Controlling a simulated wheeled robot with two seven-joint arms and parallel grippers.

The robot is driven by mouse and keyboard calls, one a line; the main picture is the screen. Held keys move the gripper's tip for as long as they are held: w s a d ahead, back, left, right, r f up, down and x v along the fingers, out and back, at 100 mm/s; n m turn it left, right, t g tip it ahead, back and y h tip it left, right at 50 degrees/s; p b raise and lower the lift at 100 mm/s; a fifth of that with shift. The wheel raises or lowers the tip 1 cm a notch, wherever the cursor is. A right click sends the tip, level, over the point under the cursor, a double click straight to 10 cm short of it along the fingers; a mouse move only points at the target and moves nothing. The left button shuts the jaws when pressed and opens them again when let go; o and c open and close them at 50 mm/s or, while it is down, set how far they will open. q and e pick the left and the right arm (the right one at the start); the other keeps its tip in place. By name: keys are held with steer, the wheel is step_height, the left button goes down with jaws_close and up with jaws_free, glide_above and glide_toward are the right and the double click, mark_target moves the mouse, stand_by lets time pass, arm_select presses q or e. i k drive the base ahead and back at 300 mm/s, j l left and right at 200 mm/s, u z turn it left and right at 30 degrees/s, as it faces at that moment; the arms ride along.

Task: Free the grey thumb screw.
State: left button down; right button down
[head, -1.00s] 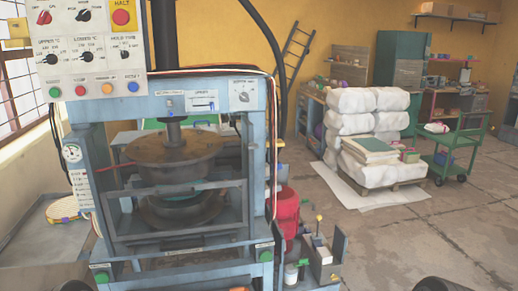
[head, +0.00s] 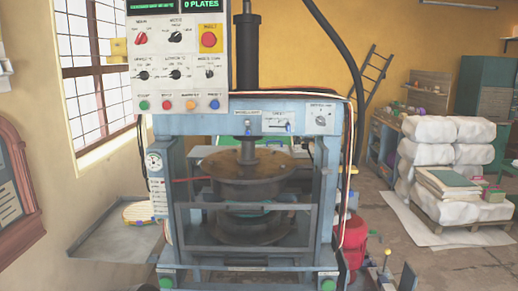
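The blue-framed plate press (head: 325,150) stands in the middle of the head view. Its round, rusty upper platen (head: 250,165) hangs from a central ram (head: 247,60). A lower platen (head: 255,228) sits below it, behind the frame's crossbars. Small blue knobs, one at the left (head: 248,128) and one at the right (head: 288,127), show on the top beam. I cannot make out a grey thumb screw at this size. Neither of my grippers is in view.
A control panel (head: 185,95) with dials, coloured buttons and a red stop button covers the press's upper left. A grey tray (head: 115,243) juts out at the left. A red container (head: 354,240) stands at the right. Stacked white sacks (head: 440,155) stand farther back.

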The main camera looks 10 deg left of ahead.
mark_target(325, 171)
steer(key=i+l+u, duration=0.1)
steer(key=u, duration=0.4)
steer(key=i+l+u, duration=0.1)
steer(key=l+u, duration=0.15)
steer(key=u, duration=0.25)
steer(key=l+u, duration=0.25)
steer(key=u, duration=0.2)
steer(key=l+u, duration=0.2)
steer(key=l, duration=0.55)
steer(key=l+u, duration=0.2)
steer(key=l, duration=0.6)
steer(key=l+u, duration=0.15)
steer(key=l, duration=0.6)
steer(key=k+l+u, duration=0.2)
steer(key=l, duration=1.25)
